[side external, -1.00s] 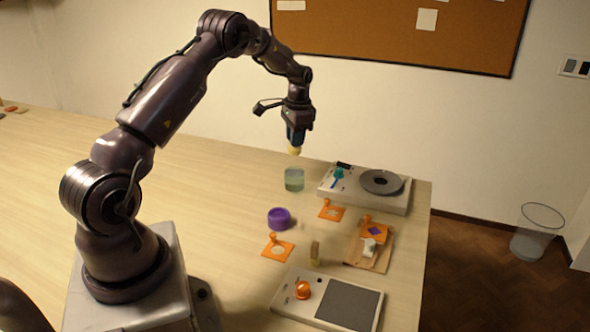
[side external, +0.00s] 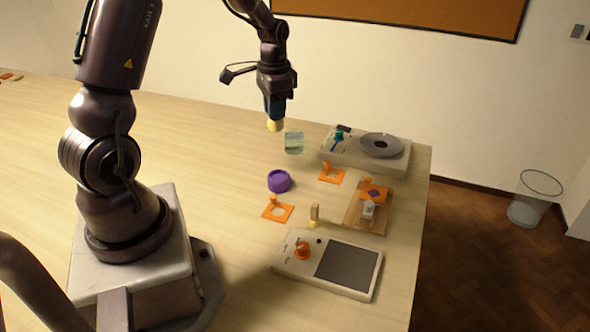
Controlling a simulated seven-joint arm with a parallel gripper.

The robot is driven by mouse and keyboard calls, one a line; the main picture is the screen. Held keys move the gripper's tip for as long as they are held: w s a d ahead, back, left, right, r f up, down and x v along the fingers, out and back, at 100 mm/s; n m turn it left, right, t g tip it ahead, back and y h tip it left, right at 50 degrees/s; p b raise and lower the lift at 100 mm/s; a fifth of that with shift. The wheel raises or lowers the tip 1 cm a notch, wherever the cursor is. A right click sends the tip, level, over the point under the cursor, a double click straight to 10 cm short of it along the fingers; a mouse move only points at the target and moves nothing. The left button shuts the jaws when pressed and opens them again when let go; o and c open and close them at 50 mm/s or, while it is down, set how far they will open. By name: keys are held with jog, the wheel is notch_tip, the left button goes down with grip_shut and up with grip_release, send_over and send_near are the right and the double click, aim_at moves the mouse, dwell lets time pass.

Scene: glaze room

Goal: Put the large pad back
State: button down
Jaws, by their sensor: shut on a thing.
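My gripper (side external: 274,112) points down, shut on a pale yellow pad (side external: 275,126). Only the pad's lower end shows below the fingers; the rest is hidden. It appears raised above the table, up and left of a glass of pale greenish liquid (side external: 293,144) in the picture. A second, small upright piece (side external: 314,215) stands on the table, with a brownish upper part and a yellowish foot. I cannot tell how the two compare in size.
A purple round pot (side external: 279,181) and orange plates (side external: 278,211) (side external: 332,174) lie nearby. An orange piece (side external: 374,191) lies on a wooden board (side external: 376,225). A disc-topped device (side external: 345,157) and a dark-panelled one (side external: 320,284) stand right.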

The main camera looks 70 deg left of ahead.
jog(key=s+d+f, duration=0.3)
jog(key=s+d, duration=0.2)
jog(key=s, duration=0.1)
jog(key=shift+h, duration=0.3)
jog(key=w+a+f, duration=0.2)
jog(key=w+f, duration=0.1)
jog(key=w+a+f, duration=0.3)
jog(key=w, duration=0.1)
jog(key=w+a+f, duration=0.2)
jog(key=w+f, duration=0.1)
jog(key=w, duration=0.1)
jog(key=shift+w+a+f, duration=0.1)
jog(key=shift+w+a, duration=0.1)
jog(key=shift+a, duration=0.05)
jog(key=shift+w+a+f, duration=0.15)
jog(key=shift+f, duration=0.1)
jog(key=shift+w+a+f, duration=0.1)
jog(key=shift+w+f, duration=0.05)
jog(key=shift+f, duration=1.55)
jog(key=shift+f, duration=0.15)
jog(key=c, duration=1.1)
grip_release()
jog(key=shift+o, duration=0.2)
